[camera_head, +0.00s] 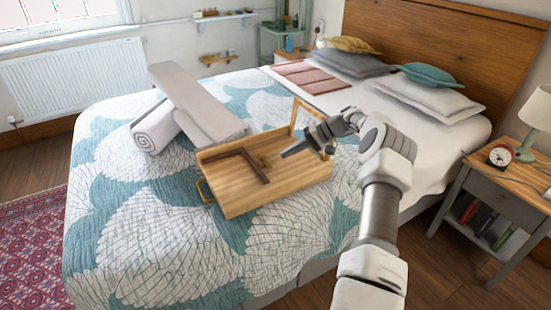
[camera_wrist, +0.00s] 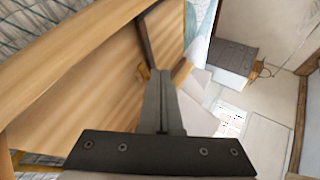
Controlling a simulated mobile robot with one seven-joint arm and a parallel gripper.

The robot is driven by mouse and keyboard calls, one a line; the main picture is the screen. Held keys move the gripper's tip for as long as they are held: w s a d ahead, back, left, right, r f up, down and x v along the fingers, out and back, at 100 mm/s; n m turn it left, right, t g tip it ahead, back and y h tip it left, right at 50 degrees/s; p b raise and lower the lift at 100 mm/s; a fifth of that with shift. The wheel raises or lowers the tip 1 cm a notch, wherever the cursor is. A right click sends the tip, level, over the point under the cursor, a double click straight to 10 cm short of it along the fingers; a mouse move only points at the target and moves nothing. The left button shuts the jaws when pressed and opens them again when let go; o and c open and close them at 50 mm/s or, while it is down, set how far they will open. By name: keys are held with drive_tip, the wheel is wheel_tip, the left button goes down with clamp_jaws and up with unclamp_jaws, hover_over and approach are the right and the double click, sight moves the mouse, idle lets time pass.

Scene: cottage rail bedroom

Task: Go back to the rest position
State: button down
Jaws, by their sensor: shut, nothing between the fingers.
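My gripper (camera_head: 292,151) is shut and empty in the head view, above the right part of an open wooden tray or box (camera_head: 262,204) on the bed. In the wrist view my gripper's closed fingers (camera_wrist: 163,80) point past the tray's wooden inside (camera_wrist: 85,85). A dark brown angled piece (camera_head: 250,163) lies in the tray; part of it also shows in the wrist view (camera_wrist: 148,45). The tray has a brass-coloured handle (camera_head: 205,192) at its left end and a raised wooden part at its right end, partly behind my gripper.
The tray rests on a teal and white patterned bed (camera_head: 110,215). Pillows (camera_head: 425,98) lie toward the headboard (camera_head: 440,45). A nightstand (camera_head: 505,195) with a red clock (camera_head: 500,156) and lamp (camera_head: 537,110) stands at the right.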

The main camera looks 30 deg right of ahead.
drive_tip(key=shift+d+f+v, duration=0.1)
drive_tip(key=shift+f+v, duration=0.05)
drive_tip(key=shift+v, duration=0.6)
drive_tip(key=shift+d+f+v, duration=0.1)
drive_tip(key=shift+v, duration=0.7)
